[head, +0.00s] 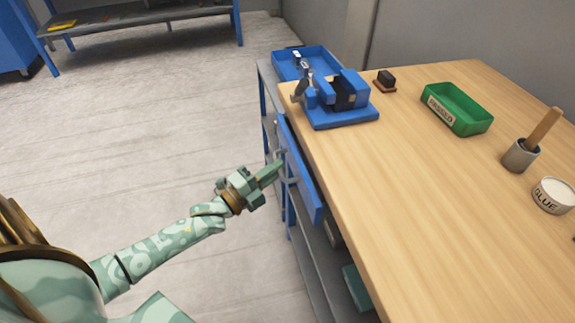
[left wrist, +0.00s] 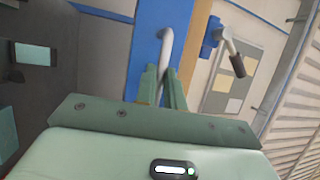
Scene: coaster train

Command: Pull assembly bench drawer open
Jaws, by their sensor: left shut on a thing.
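The assembly bench (head: 400,200) has a wooden top. The blue drawer front (head: 308,190) is under its left edge and stands slightly out from that edge; how far it is open I cannot tell. My left gripper (head: 280,166) is at the drawer front, shut on its handle. In the left wrist view, the pale metal handle (left wrist: 166,48) runs down between the two fingers (left wrist: 164,88), with the blue drawer front (left wrist: 148,45) behind it. The inside of the drawer is hidden. My right gripper is not in view.
A grey shelf (head: 312,262) sits below. The floor (head: 150,120) to the left is clear.

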